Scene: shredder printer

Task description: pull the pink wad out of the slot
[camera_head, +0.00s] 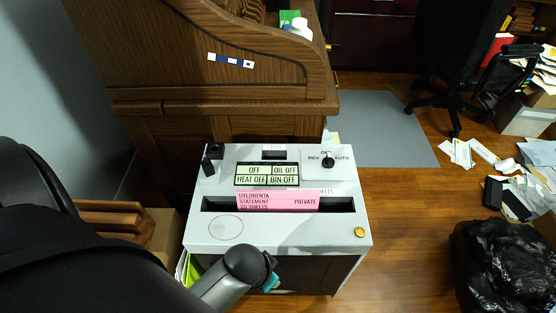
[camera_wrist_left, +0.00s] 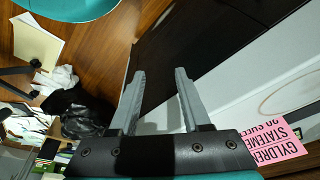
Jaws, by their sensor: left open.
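The pink wad (camera_head: 262,201) is a sheet stack printed "GYLDRENTA STATEMENT 20 SHEETS PRIVATE". It stands in the dark slot (camera_head: 335,206) across the top of the white shredder (camera_head: 290,236). My left arm comes in from the left, and its wrist is at the shredder's front edge; the fingers are hidden in the head view. In the left wrist view my left gripper (camera_wrist_left: 160,76) is open and empty, in front of the shredder's dark front panel. The wad (camera_wrist_left: 274,146) shows at the right there, apart from the fingers. My right gripper is not in view.
The shredder top has a mode knob (camera_head: 328,160), a label panel (camera_head: 267,174) and a yellow button (camera_head: 360,232). A wooden roll-top desk (camera_head: 190,60) stands behind. An office chair (camera_head: 455,60), scattered papers and a black bag (camera_head: 505,262) are on the right; floor between is mostly clear.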

